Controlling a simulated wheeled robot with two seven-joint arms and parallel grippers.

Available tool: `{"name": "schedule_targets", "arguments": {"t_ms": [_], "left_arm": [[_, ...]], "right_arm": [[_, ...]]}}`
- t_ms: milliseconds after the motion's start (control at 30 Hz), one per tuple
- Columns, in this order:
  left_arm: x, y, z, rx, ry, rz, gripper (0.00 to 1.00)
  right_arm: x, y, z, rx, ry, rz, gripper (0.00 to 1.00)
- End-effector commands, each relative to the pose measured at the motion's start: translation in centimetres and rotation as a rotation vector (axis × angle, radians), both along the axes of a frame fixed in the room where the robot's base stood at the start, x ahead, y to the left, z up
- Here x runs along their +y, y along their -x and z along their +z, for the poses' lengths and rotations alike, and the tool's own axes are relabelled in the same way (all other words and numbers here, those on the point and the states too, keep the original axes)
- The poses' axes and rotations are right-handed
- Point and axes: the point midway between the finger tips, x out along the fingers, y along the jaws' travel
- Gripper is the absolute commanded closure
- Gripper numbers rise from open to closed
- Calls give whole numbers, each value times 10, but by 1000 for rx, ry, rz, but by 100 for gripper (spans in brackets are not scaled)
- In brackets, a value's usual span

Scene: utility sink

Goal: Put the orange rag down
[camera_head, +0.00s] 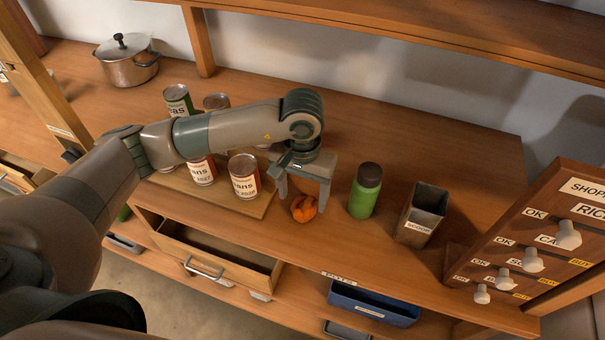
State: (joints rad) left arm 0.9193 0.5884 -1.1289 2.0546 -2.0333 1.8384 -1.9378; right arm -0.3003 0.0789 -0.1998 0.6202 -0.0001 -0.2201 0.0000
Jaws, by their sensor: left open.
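The orange rag (304,208) lies crumpled on the wooden counter, near its front edge. My left gripper (305,194) is directly above it, pointing down, with its two fingers apart on either side of the rag's upper part. The jaws are open, and I cannot tell whether a finger still touches the cloth. My right gripper is not in view.
A green bottle (365,191) stands just right of the rag, and a dark metal bin (421,214) beyond it. Several cans, including one (244,176), stand on a board to the left. An open drawer (215,262) juts out below. A pegboard (545,240) stands at right.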

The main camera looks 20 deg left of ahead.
Motion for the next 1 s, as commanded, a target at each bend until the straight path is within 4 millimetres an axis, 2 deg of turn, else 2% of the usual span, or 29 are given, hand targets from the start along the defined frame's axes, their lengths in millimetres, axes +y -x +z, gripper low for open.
{"name": "schedule_targets", "arguments": {"t_ms": [33, 200, 500, 700, 1000], "left_arm": [[0, -1, 5, -5, 1, -2, 34], [0, -1, 34, -6, 1, -2, 34], [0, -1, 76, -3, 0, -1, 34], [0, 0, 88, 0, 0, -2, 34], [0, 0, 90, 0, 0, -1, 34]], "right_arm": [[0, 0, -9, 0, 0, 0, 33], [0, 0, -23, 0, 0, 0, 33], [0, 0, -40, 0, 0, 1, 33], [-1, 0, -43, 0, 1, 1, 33], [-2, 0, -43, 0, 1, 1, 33]]}}
